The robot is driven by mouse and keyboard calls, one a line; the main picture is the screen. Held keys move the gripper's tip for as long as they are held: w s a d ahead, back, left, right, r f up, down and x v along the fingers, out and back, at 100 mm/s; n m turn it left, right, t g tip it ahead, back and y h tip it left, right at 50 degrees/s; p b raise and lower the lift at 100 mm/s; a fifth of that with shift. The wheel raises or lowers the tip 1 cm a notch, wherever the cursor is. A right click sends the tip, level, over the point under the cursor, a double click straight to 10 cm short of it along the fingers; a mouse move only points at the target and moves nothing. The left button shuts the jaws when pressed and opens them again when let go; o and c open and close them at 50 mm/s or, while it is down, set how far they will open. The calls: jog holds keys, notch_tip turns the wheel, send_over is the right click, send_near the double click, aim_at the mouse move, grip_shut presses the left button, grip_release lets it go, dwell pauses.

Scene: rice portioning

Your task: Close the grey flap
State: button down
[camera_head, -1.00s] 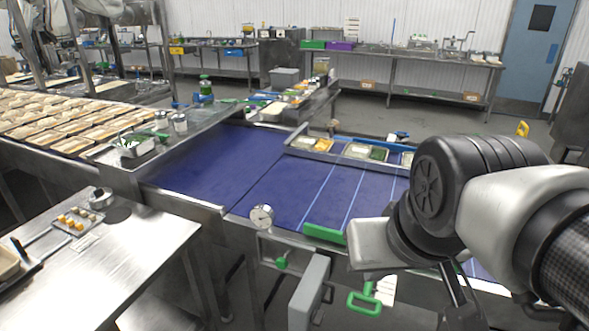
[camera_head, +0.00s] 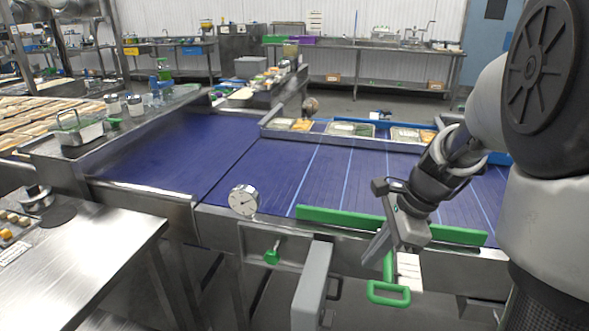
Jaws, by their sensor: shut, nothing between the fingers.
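The grey flap (camera_head: 312,285) stands out from the front of the conveyor, below its edge, and appears swung open. To its left is a recessed metal box with a green knob (camera_head: 271,257). My gripper (camera_head: 374,248) points down and to the left, in front of the conveyor's front edge. It is shut and empty, to the right of the flap and a little higher in the picture, apart from it. The fingertips are small and partly unclear. A dark handle-like part shows on the flap's right side.
A green bar (camera_head: 340,217) runs along the front edge of the blue conveyor (camera_head: 255,165), behind my gripper. A green handle (camera_head: 388,293) with a white tag hangs just below the gripper. A round dial (camera_head: 243,200) sits above the box. A steel table (camera_head: 85,262) stands at left.

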notch_tip(320, 180, down, 5)
jog(key=w+d+m+b, duration=0.1)
jog(key=w+d+m, duration=0.1)
jog(key=m, duration=0.1)
jog(key=b, duration=0.4)
send_near(341, 288)
jog(key=shift+y, duration=0.3)
jog(key=a+f, duration=0.1)
jog(key=s+a+f, duration=0.1)
jog(key=f, duration=0.1)
jog(key=a+f, duration=0.2)
jog(key=shift+s+a+f, duration=0.1)
jog(key=shift+s+f, duration=0.05)
jog(key=shift+s, duration=0.2)
jog(key=shift+w+a, duration=0.2)
jog(key=shift+a, duration=0.35)
